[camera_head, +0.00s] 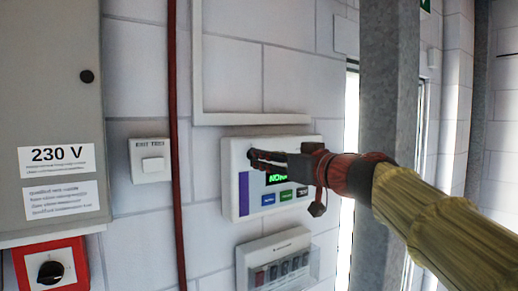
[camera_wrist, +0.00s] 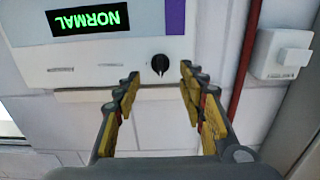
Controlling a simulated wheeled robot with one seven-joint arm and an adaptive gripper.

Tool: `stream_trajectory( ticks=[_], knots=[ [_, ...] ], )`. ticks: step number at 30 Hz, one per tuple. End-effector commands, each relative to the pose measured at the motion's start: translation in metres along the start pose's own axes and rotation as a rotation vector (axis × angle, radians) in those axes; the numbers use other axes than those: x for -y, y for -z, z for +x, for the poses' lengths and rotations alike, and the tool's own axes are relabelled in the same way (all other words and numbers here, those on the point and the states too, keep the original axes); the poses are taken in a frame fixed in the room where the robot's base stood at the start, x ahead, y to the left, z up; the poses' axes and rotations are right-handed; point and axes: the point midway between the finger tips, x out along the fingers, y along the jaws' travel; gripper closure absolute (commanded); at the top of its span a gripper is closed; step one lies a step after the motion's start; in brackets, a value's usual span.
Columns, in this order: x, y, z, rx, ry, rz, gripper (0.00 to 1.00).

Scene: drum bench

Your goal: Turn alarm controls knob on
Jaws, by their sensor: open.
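The alarm control panel (camera_head: 231,172) is a white box on the wall with a green-lit display and a purple stripe. In the wrist view the panel (camera_wrist: 110,54) is upside down and its display reads NORMAL. The small black knob (camera_wrist: 159,64) shows there, its pointer toward the bottom of the picture. My gripper (camera_head: 259,158) is at the panel's upper left and partly covers the display. In the wrist view my gripper (camera_wrist: 159,82) is open, with the knob between and just beyond its fingertips. Contact is not visible, and the fingers mostly hide the knob in the head view.
A grey 230 V cabinet (camera_head: 45,95) and a red box with a black rotary switch (camera_head: 50,271) are at the left. A white switch (camera_head: 152,160) and red pipe (camera_head: 176,110) are left of the panel. A clear-covered box (camera_head: 275,262) sits below; a grey column (camera_head: 388,90) stands right.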

Motion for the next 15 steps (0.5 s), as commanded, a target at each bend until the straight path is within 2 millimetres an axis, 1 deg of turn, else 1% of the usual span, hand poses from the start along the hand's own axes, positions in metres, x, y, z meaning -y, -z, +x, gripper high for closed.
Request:
stream_trajectory(
  ticks=[1, 6, 10, 15],
  knots=[
    [0.000, 0.002, 0.010, 0.003, 0.002, 0.002, 0.59],
    [0.000, 0.002, 0.033, 0.002, 0.002, 0.001, 0.59],
    [0.000, 0.002, 0.044, 0.001, 0.001, 0.002, 0.59],
    [0.000, 0.001, 0.048, 0.001, 0.000, 0.000, 0.59]
  ],
)
